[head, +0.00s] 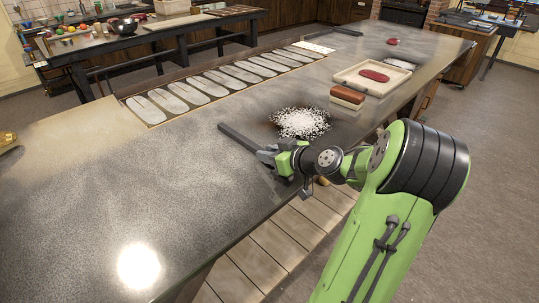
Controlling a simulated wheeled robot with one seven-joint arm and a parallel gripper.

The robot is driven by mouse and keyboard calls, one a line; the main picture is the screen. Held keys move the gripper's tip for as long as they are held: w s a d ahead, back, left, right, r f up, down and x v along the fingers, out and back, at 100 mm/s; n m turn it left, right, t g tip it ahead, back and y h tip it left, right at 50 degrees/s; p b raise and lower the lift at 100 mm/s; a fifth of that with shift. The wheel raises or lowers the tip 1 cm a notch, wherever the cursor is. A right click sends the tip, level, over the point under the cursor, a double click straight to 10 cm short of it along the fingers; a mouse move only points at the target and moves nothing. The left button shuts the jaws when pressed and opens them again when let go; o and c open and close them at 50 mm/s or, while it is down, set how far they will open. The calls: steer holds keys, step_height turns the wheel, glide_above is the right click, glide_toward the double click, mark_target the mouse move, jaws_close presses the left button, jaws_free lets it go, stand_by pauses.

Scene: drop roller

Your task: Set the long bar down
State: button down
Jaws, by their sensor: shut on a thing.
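The long bar (239,140) is dark, straight and square-edged. It shows over the near part of the grey table, running from the upper left down toward my gripper. My gripper (269,154) is at the bar's near end and is shut on it. The jaws and wrist hide that end. I cannot tell whether the bar touches the table or is held a little above it. A similar dark bar (345,31) lies near the far edge of the table.
A white powder pile (301,122) lies just right of the bar. Reddish-brown blocks (347,95) and a pale tray (352,79) holding a red oval piece (375,76) are farther back. A row of pale oval slabs (205,85) lines the left edge. The near-left tabletop is clear.

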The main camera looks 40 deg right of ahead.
steer(key=c, duration=0.9)
jaws_free()
